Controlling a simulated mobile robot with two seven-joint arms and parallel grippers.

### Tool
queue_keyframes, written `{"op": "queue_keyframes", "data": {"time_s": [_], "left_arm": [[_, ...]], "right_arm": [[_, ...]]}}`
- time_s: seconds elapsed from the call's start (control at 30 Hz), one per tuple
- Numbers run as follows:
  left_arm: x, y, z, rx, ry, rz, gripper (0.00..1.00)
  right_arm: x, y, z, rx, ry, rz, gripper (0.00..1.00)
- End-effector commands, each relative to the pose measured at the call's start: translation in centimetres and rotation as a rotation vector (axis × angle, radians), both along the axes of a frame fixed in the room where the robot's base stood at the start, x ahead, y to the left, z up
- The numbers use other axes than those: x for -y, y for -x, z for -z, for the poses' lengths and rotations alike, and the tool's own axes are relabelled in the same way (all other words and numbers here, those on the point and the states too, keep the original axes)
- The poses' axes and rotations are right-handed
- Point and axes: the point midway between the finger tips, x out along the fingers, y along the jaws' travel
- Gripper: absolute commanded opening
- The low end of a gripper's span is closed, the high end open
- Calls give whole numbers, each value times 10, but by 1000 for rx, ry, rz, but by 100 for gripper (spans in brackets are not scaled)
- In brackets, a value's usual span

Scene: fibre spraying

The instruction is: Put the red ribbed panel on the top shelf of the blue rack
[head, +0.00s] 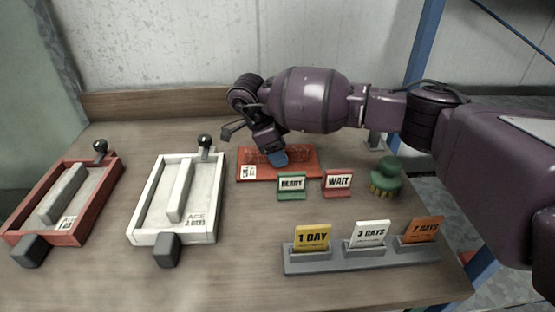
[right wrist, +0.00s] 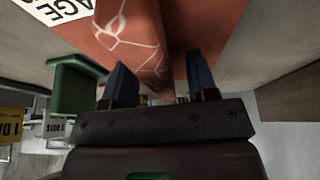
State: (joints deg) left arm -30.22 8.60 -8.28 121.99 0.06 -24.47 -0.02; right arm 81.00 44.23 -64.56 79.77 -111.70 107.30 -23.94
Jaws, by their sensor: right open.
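A blue upright (head: 424,45) behind my right arm may belong to the blue rack; no top shelf shows. My left gripper is not in view.
The green READY sign (head: 291,186), red WAIT sign (head: 338,183) and green brush (head: 386,178) stand close in front and right. A grey card holder (head: 362,258) is nearer. A white frame (head: 178,198) and red frame (head: 66,202) lie left.

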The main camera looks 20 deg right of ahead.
Motion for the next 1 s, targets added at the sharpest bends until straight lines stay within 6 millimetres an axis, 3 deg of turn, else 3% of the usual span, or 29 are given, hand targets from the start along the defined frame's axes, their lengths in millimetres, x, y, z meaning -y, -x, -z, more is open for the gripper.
{"op": "queue_keyframes", "data": {"time_s": [0.17, 0.53, 1.0], "left_arm": [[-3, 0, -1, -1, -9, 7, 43], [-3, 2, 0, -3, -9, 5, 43], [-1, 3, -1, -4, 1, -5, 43]], "right_arm": [[0, 0, -1, 2, 0, -1, 53], [0, 0, -1, 2, -1, 1, 0], [0, -1, -6, 5, -1, 0, 0]]}}
